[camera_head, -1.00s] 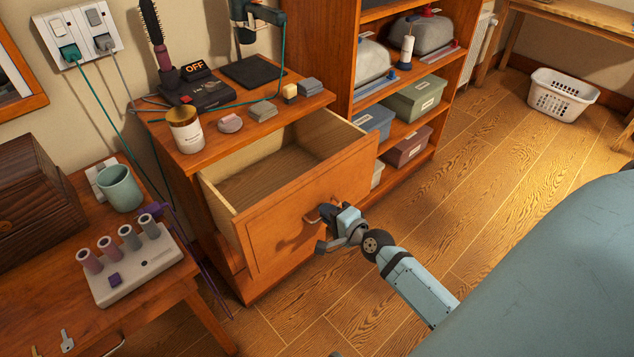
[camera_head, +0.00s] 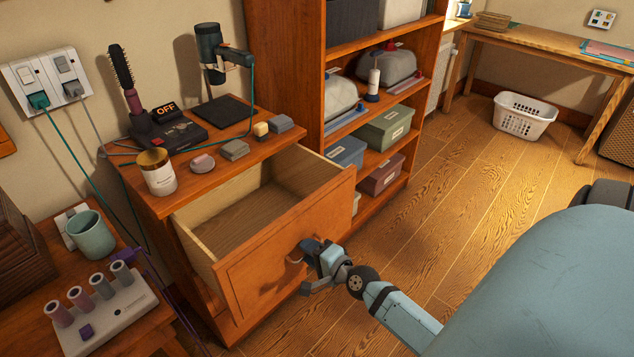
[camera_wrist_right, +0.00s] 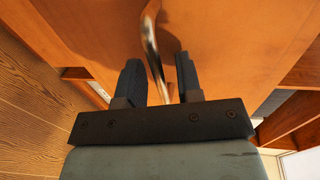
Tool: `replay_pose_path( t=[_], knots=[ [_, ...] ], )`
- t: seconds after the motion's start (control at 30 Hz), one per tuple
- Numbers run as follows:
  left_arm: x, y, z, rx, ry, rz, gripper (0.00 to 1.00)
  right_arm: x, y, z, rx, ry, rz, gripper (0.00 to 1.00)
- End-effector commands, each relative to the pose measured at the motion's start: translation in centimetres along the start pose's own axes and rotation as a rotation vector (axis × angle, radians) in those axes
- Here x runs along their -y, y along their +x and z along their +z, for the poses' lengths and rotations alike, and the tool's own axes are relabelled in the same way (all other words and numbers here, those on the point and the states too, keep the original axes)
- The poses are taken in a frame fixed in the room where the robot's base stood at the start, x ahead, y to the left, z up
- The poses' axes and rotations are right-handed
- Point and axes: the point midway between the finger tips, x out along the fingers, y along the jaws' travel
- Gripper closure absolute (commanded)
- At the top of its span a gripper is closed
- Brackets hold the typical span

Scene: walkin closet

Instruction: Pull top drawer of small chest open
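The small wooden chest (camera_head: 222,174) stands against the wall with its top drawer (camera_head: 285,255) pulled well out. The drawer's bare wooden inside shows and looks empty. My right gripper (camera_head: 312,262) is at the drawer front, at its handle. In the right wrist view the curved metal handle (camera_wrist_right: 150,38) runs between the two dark fingers of my right gripper (camera_wrist_right: 160,75). The fingers are apart, with visible gaps beside the handle. In the head view the gripper partly hides the handle. My left gripper is not in view.
On the chest top are a hair dryer (camera_head: 216,55), a candle jar (camera_head: 156,172) and small blocks. A table with a mug (camera_head: 90,236) and a spool stand (camera_head: 100,312) is at left. A shelf unit (camera_head: 285,60) stands at right. The floor (camera_head: 450,200) beyond my arm is clear.

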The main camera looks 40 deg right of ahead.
Motion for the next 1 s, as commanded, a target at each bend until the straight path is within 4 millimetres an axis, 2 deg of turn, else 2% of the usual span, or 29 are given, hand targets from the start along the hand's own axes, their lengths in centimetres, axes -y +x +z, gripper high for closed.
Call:
replay_pose_path(
  t=[0.17, 0.4, 0.6, 0.8, 1.0],
  knots=[
    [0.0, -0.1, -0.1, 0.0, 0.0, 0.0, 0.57, -0.1, -2.0, -0.1, 0.0, -0.003, 0.002, 0.67],
    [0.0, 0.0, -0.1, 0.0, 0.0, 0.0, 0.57, -0.2, -7.4, 0.0, 0.002, -0.004, 0.005, 0.67],
    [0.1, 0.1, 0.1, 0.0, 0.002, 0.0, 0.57, -0.1, -11.3, 0.0, 0.003, -0.002, 0.004, 0.67],
    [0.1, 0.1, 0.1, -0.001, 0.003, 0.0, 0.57, 0.0, -13.3, 0.0, 0.001, -0.001, 0.001, 0.67],
    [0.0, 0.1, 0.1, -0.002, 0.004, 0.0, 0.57, 0.0, -13.8, 0.0, 0.001, 0.0, 0.001, 0.67]
  ],
)
